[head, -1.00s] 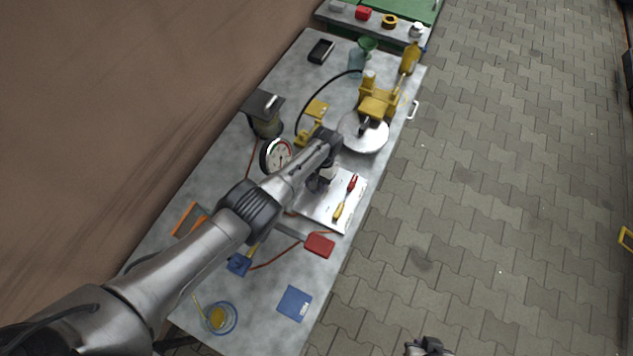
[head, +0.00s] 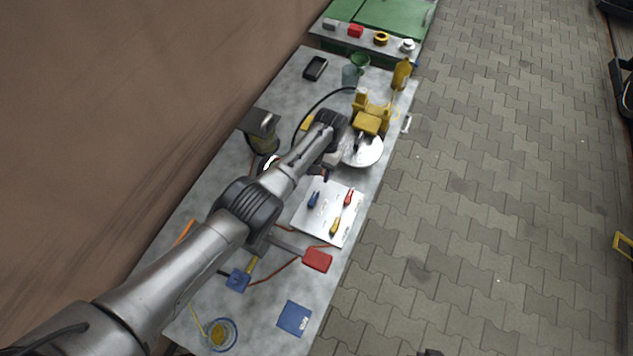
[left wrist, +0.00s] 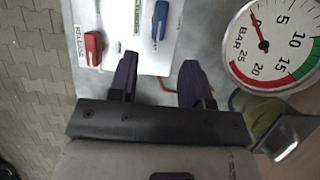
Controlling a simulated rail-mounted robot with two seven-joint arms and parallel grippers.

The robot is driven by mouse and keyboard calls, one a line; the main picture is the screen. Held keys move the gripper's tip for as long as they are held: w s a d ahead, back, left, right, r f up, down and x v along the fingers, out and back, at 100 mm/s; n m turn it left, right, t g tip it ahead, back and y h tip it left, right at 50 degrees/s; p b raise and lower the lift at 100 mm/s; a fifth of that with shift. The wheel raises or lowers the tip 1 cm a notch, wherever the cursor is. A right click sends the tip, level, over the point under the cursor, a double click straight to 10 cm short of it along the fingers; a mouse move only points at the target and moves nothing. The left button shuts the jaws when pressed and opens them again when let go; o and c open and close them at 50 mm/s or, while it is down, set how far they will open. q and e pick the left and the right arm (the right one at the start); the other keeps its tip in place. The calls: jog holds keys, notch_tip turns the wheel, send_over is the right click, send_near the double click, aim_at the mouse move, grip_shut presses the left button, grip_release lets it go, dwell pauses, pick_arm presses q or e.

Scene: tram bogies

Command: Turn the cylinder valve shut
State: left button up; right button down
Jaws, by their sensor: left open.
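A white valve panel (head: 325,222) lies on the bench with a blue lever (head: 313,199), a red lever (head: 349,197) and a yellow lever (head: 336,226). In the head view my arm mostly hides this gripper (head: 326,172). A sliver of what may be my right gripper (head: 432,352) shows at the bottom edge.
A pressure gauge in bar (left wrist: 278,45) stands close to my left gripper. A yellow machine with a round metal disc (head: 364,150) is beyond the panel.

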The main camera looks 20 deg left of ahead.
pick_arm(q)
jog(key=shift+v, duration=1.35)
